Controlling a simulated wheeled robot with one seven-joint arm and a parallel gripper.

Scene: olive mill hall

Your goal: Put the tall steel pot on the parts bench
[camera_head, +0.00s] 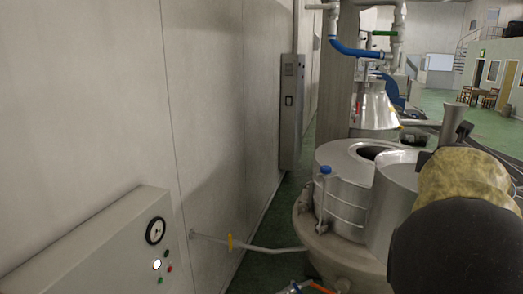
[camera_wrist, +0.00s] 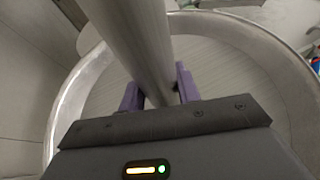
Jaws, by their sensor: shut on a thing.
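The tall steel pot (camera_wrist: 135,45) is a smooth grey, tapering metal body in the wrist view, running from the top edge down between my gripper's purple fingers. My gripper (camera_wrist: 158,88) is shut on its narrower part. Its lower end is hidden by my gripper. In the head view, a tapered steel vessel (camera_head: 452,122), wider at the top, shows just beyond my arm and looks like the same pot. My arm hides most of my gripper there. I cannot make out the parts bench in either view.
A wide round metal rim (camera_wrist: 290,105) lies below the pot in the wrist view. Steel tanks (camera_head: 345,180) stand beside my arm. A control box (camera_head: 100,245) with a gauge is on the left wall. A thin pipe (camera_head: 270,248) crosses the green floor gap.

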